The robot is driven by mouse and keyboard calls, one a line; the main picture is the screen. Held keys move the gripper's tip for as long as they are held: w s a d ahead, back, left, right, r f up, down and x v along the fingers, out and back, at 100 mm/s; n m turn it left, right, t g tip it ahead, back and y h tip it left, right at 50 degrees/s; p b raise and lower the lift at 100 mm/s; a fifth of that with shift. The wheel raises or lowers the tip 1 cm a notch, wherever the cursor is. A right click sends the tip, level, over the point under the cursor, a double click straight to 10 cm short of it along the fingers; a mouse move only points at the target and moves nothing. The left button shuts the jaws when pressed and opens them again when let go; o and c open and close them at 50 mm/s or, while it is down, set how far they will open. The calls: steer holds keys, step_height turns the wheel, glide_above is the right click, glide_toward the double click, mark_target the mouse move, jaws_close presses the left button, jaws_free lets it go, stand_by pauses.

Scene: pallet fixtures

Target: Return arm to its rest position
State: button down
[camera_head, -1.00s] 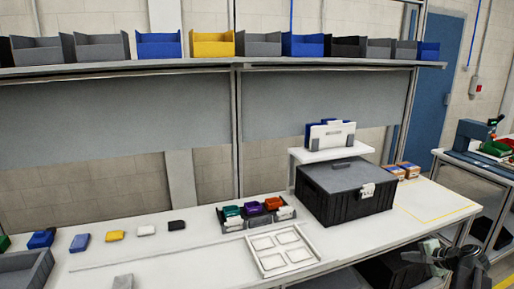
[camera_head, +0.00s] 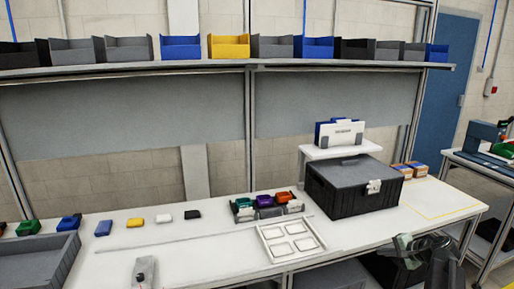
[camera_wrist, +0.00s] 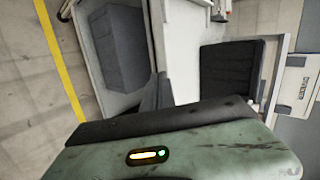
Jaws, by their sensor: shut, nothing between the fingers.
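My arm shows at the lower right of the head view, folded low beside the front edge of the bench, near the black lidded case (camera_head: 345,200). In the wrist view, my gripper (camera_wrist: 160,88) shows as dark fingers beyond the green wrist housing with its lit indicator. The fingers are together and hold nothing. The fingertips are hard to make out in the head view.
On the white bench (camera_head: 215,262) are a white tray with square recesses (camera_head: 291,241), a rack of coloured blocks (camera_head: 266,206), a row of small blocks and a grey bin (camera_head: 40,262). A shelf of bins (camera_head: 180,47) runs above. A yellow floor line (camera_wrist: 58,55) shows in the wrist view.

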steer(key=s+a+f+n+g+p, duration=0.1)
steer(key=a+n+g, duration=0.25)
steer(key=a, duration=1.35)
steer(key=s+a+f+n+g+p, duration=0.15)
steer(key=a+n, duration=0.25)
steer(key=a, duration=1.2)
steer(key=s+a+f+n+g+h+p, duration=0.1)
steer(key=s+a+f+n+g, duration=0.1)
steer(key=s+a+n+g, duration=0.25)
steer(key=s+d+n+h, duration=0.1)
steer(key=s+d+h, duration=0.2)
steer(key=s+d, duration=0.2)
steer(key=s, duration=0.2)
steer(key=shift+s+f, duration=0.3)
steer(key=shift+f, duration=0.1)
